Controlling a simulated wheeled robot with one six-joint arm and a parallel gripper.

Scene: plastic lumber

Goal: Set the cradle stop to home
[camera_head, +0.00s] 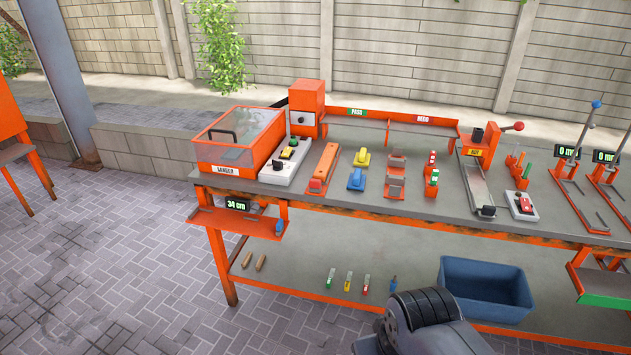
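No part carries a readable "cradle stop" label. An orange ledge (213,222) hangs off the bench's left front, with a display (237,204) reading "34 cm" and a small blue piece (279,228) at its right end. A long grey track (468,186) on the bench has a dark knob (487,211) at its near end. I cannot tell which of these is the cradle stop. A grey part of my arm shows at the bottom centre, in front of the lower shelf. My gripper is not in view.
The orange-edged bench (400,214) holds a sander box (240,139), a switch panel (287,160), coloured blocks and a lever labelled "HOT" (477,151). Below are a blue bin (485,289) and several small coloured sticks.

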